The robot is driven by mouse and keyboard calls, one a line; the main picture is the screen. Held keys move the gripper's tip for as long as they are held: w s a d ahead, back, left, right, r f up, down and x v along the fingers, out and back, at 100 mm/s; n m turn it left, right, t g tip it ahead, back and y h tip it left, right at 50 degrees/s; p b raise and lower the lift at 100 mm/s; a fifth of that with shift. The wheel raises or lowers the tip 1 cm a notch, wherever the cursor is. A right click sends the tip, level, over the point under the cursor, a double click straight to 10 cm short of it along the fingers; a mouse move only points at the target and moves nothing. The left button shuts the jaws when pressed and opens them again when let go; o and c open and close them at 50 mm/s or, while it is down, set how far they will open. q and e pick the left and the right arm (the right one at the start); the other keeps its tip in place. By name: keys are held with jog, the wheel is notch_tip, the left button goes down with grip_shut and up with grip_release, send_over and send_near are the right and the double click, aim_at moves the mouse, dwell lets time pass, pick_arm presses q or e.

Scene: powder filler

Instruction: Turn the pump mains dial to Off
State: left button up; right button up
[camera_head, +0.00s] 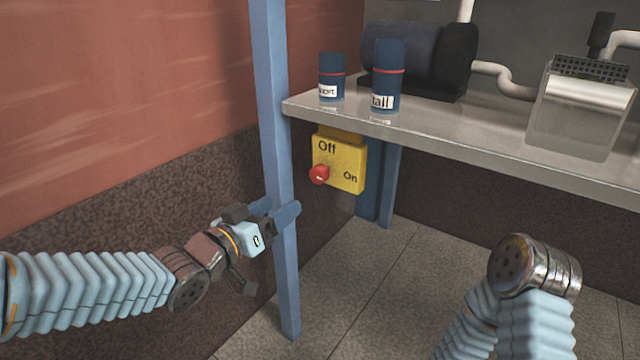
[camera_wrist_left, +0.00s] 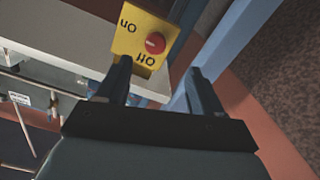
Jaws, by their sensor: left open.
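The pump mains dial is a red knob (camera_head: 319,175) on a yellow box (camera_head: 340,162) under the table edge. "Off" is printed above the knob and "On" to its right. I cannot tell for sure which word its small white mark points to. In the left wrist view, the knob (camera_wrist_left: 155,43) and yellow box (camera_wrist_left: 128,36) appear upside down, beyond the fingertips. My left gripper (camera_head: 279,211) is open and empty, at the blue post, below and left of the knob and apart from it. Its two fingers (camera_wrist_left: 158,70) reach towards the box. My right gripper is out of view.
A blue post (camera_head: 272,100) stands left of the box, close to my left gripper; I cannot tell if they touch. The table (camera_head: 470,140) holds a short canister (camera_head: 331,72), a tall canister (camera_head: 387,70) and a dark pump (camera_head: 420,55). The floor (camera_head: 370,270) below is clear.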

aim_at(315, 175)
pick_arm(q)
jog(key=shift+h, duration=0.3)
jog(key=x, duration=0.9)
jog(key=r+x, duration=0.1)
jog(key=x, duration=0.3)
jog(key=shift+w+d+r+p, duration=0.1)
jog(key=shift+w+d+p, duration=0.05)
jog(key=shift+p, duration=0.25)
jog(key=shift+c, duration=0.5)
jog(key=c, duration=1)
